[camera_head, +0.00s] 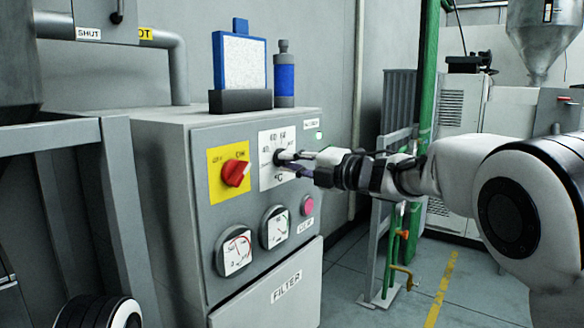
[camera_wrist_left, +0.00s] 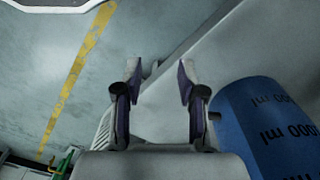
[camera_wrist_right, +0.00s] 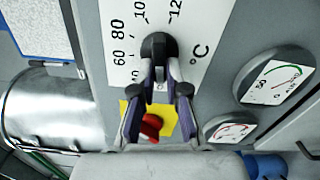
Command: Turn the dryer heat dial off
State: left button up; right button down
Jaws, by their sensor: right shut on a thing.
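The heat dial is a black knob (camera_wrist_right: 158,46) on a white plate (camera_wrist_right: 118,12) marked with numbers and °C. The plate (camera_head: 267,178) also shows in the head view, on the front of the grey dryer cabinet (camera_head: 215,134). My right gripper (camera_head: 284,160) reaches in from the right and is shut on the black knob. The right wrist view shows its two fingers (camera_wrist_right: 160,72) on either side of the knob. Fingers and knob hide the dial's pointer. My left gripper (camera_wrist_left: 156,72) is open and empty above the floor in the left wrist view.
A red switch (camera_head: 235,173) on a yellow plate is left of the dial. Two gauges (camera_head: 274,227) and a pink button (camera_head: 307,205) sit below. A blue-framed panel (camera_head: 240,62) and blue bottle (camera_head: 284,78) stand on top. A blue container (camera_wrist_left: 255,120) is near my left gripper.

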dwell(0.4)
jog(key=c, duration=1.2)
grip_release()
jog(key=shift+d, duration=0.1)
jog(key=v, duration=1.1)
jog(key=shift+s+d, duration=0.25)
jog(key=shift+d, duration=0.05)
jog(key=shift+f, duration=0.1)
